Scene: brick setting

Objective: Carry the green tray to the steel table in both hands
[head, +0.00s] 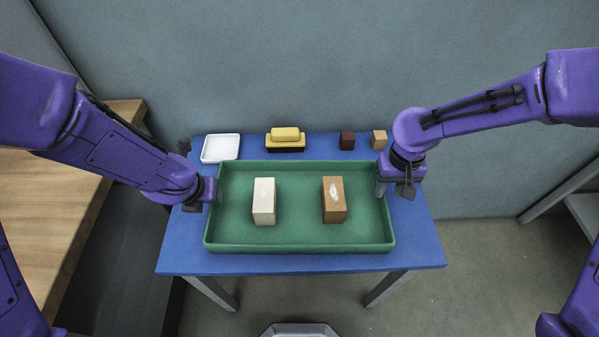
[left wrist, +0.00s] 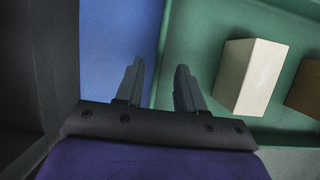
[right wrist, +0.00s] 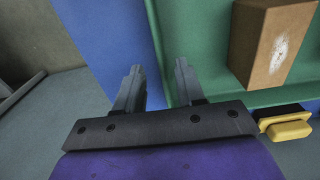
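The green tray (head: 300,246) lies on the blue table (head: 425,230). A cream block (head: 264,203) and a brown block (head: 334,203) stand inside it, apart. My left gripper (head: 214,194) is at the tray's left wall; in the left wrist view its two fingers (left wrist: 160,85) are apart, one on each side of the rim. My right gripper (head: 384,186) is at the right wall; in the right wrist view its fingers (right wrist: 158,85) also stand apart around the rim. Contact with the walls cannot be made out. A grey metal structure (head: 582,208) at the right edge may be the steel table.
Behind the tray are a white dish (head: 221,148), a yellow butter-like piece on a dark base (head: 285,138), a dark cube (head: 347,140) and a tan cube (head: 379,139). A wooden bench (head: 40,200) stands left. Floor (head: 480,270) is clear at the right.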

